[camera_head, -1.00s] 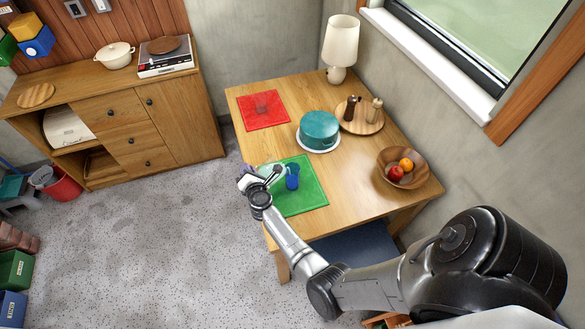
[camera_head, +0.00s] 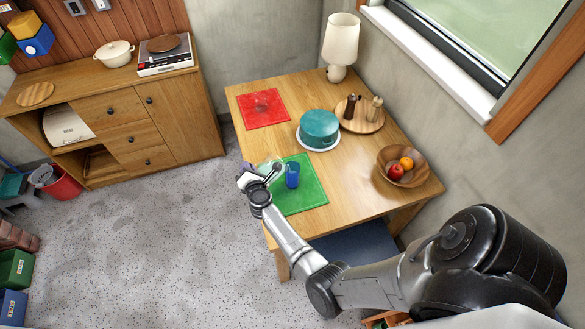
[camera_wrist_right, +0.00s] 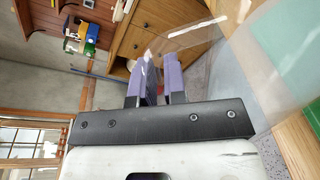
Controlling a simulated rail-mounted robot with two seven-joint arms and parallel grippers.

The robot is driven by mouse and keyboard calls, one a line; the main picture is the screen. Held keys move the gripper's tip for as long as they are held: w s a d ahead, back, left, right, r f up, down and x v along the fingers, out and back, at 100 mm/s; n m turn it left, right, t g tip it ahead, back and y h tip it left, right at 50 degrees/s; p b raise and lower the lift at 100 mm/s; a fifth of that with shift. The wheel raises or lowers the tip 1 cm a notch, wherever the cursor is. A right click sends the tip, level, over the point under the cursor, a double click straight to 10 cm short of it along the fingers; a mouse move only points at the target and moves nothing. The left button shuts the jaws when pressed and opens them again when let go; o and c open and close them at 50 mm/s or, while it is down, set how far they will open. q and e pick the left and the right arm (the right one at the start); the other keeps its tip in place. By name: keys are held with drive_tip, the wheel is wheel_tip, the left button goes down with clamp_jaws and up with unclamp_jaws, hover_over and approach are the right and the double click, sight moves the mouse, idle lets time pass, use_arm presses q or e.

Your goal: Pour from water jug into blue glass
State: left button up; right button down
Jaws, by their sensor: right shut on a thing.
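The blue glass (camera_head: 292,176) stands upright on the green mat (camera_head: 305,199) at the table's near left side. The water jug (camera_head: 275,166) is clear and hard to make out, just left of the blue glass and close to it. My right gripper (camera_head: 247,177) is shut on the jug at the table's left edge. In the right wrist view, the purple fingers (camera_wrist_right: 156,82) are close together, with the jug's clear wall (camera_wrist_right: 215,48) beyond them. That view is turned sideways. The water and exact spout position cannot be made out. My left gripper is out of view.
A red mat (camera_head: 263,122) bears a clear item. A teal pot (camera_head: 319,128), a round wooden board (camera_head: 372,121) with two shakers, a fruit bowl (camera_head: 384,174) and a lamp (camera_head: 340,42) stand farther back or right.

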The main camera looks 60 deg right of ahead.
drive_tip(key=f, duration=0.1)
drive_tip(key=f+n+b, duration=0.1)
drive_tip(key=a+f+b, duration=0.1)
drive_tip(key=shift+w+a+f+n, duration=0.1)
drive_tip(key=shift+w+f+n, duration=0.15)
drive_tip(key=shift+w+n, duration=0.15)
drive_tip(key=shift+s+r, duration=0.1)
drive_tip(key=shift+r, duration=0.1)
drive_tip(key=shift+f, duration=0.1)
drive_tip(key=shift+a+f+b, duration=0.1)
drive_tip(key=shift+f+b, duration=0.15)
drive_tip(key=shift+b, duration=0.3)
use_arm(q)
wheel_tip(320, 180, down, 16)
drive_tip(key=b, duration=1)
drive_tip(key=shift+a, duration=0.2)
use_arm(e)
drive_tip(key=w+a+f+n+h, duration=0.2)
drive_tip(key=a+f+n, duration=0.2)
drive_tip(key=f+n, duration=0.2)
drive_tip(key=shift+w+a+n+t, duration=0.15)
drive_tip(key=shift+w+n+t, duration=0.15)
drive_tip(key=shift+n, duration=0.3)
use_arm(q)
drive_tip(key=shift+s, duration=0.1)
